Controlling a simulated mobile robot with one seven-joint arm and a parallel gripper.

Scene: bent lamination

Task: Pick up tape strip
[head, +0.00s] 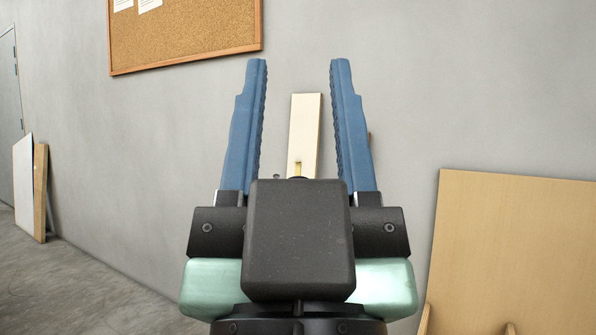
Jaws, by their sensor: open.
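My gripper (298,64) is in the middle of the head view, with its two blue ridged fingers pointing up and spread wide apart. Its jaws are open, and nothing touches the inner faces of the fingers. No tape strip can be made out for certain. A small yellowish piece (298,168) shows just above the dark gripper body, in front of a pale upright board (305,125). It is too small to tell what it is. The gripper body hides what lies below it.
A cork board (185,35) hangs on the grey wall (420,80) at upper left. A large tan panel (520,250) stands at lower right. White and wooden boards (25,185) lean against the wall at left. The grey floor (70,285) at lower left is clear.

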